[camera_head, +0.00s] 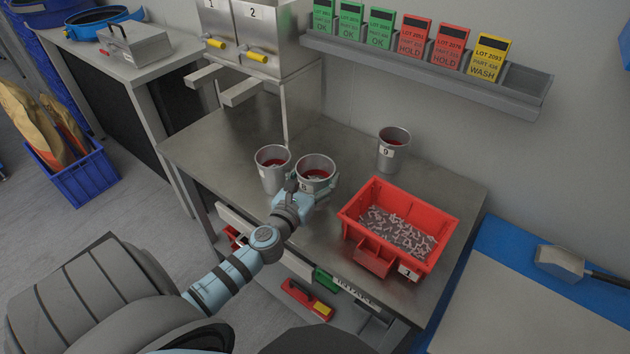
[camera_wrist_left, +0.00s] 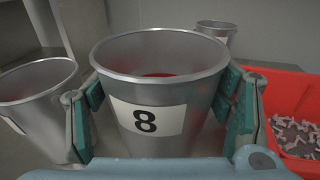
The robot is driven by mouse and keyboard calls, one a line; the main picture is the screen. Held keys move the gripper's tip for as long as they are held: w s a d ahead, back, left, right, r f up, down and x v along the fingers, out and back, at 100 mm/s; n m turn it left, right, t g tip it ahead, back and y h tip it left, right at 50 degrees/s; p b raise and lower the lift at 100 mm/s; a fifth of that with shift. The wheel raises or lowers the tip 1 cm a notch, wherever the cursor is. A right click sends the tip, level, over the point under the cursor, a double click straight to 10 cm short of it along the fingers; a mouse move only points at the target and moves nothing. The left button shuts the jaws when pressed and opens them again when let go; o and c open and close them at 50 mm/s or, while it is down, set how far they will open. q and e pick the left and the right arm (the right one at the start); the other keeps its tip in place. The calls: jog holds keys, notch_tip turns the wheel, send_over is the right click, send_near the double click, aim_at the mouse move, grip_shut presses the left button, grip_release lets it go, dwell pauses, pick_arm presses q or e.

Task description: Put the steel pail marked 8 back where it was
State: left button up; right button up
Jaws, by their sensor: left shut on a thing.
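The steel pail marked 8 (camera_wrist_left: 165,90) fills the middle of the left wrist view, upright, with something red inside. It also shows in the head view (camera_head: 317,163) near the middle of the steel table. My left gripper (camera_wrist_left: 165,112) has its green-padded fingers on both sides of this pail and is shut on it; in the head view my left gripper (camera_head: 312,186) reaches it from the front. I cannot tell whether the pail's base touches the table. My right gripper is not in view.
A second pail (camera_head: 272,168) stands close on the left. A pail marked 9 (camera_head: 393,149) stands at the back right. A red bin (camera_head: 350,210) of small parts sits at the right. Hoppers (camera_head: 258,40) stand behind; bare steel table (camera_head: 225,140) lies left.

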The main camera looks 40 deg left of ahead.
aim_at(321, 176)
pick_arm(q)
notch_tip(321, 176, down, 4)
jog(key=b, duration=0.2)
jog(key=shift+w+b, duration=0.1)
jog(key=shift+b, duration=0.25)
jog(key=shift+s+r, duration=0.25)
jog(key=shift+r, duration=0.1)
jog(key=shift+f, duration=0.3)
jog(key=o, duration=1.6)
jog(key=shift+w, duration=0.1)
jog(key=shift+r, duration=0.15)
jog(key=shift+r+p, duration=0.3)
jog(key=shift+p, duration=0.1)
jog(key=b+v, duration=0.1)
jog(key=v, duration=1.1)
jog(key=shift+f+b, duration=0.15)
jog(key=shift+b, duration=0.2)
